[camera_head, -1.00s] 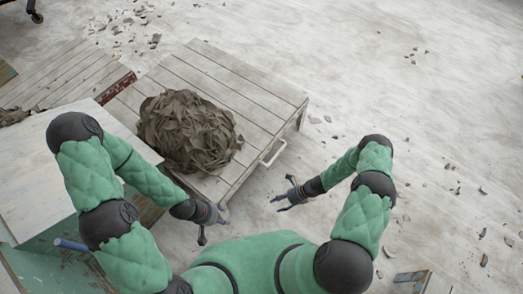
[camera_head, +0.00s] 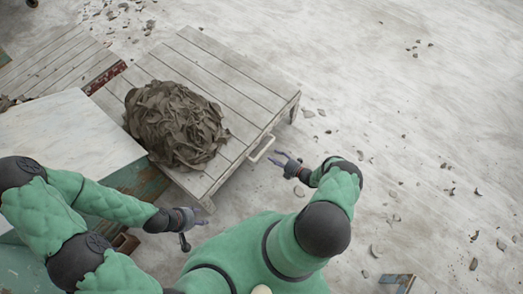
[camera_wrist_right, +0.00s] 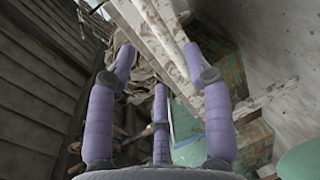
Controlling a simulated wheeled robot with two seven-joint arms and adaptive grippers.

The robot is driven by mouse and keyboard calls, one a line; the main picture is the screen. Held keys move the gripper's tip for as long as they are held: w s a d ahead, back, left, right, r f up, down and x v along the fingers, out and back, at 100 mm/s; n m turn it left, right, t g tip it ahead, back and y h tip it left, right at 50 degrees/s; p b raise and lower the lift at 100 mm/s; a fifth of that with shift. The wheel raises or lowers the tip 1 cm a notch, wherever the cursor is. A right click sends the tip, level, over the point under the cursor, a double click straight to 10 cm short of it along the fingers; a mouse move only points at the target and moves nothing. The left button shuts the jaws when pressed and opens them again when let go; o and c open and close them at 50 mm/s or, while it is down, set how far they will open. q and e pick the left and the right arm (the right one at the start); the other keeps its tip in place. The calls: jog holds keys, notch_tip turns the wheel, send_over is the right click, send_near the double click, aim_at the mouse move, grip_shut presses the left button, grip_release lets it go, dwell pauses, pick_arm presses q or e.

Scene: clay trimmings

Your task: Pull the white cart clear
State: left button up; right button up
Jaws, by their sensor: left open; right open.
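The white cart (camera_head: 235,75) is a low, pale plank platform in the head view, with a light bar handle (camera_head: 261,149) on its near right edge. A heap of brown clay trimmings (camera_head: 175,124) lies on it. My right gripper (camera_head: 276,158) is open just right of the handle, with its fingers pointing toward it. Contact cannot be told. In the right wrist view its purple fingers (camera_wrist_right: 158,68) are spread, with pale speckled bars beyond them. My left gripper (camera_head: 200,216) is open near the cart's lower corner.
A pale-topped greenish box (camera_head: 60,140) stands left of the cart. Another plank platform (camera_head: 50,65) with a red edge lies beyond it. Clay scraps (camera_head: 390,200) dot the floor. The floor right of the cart is mostly open.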

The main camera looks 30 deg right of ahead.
aim_at(264, 151)
jog(key=b+x, duration=0.2)
jog(key=x, duration=0.6)
jog(key=shift+w+a, duration=0.15)
jog(key=shift+w, duration=0.1)
grip_shut()
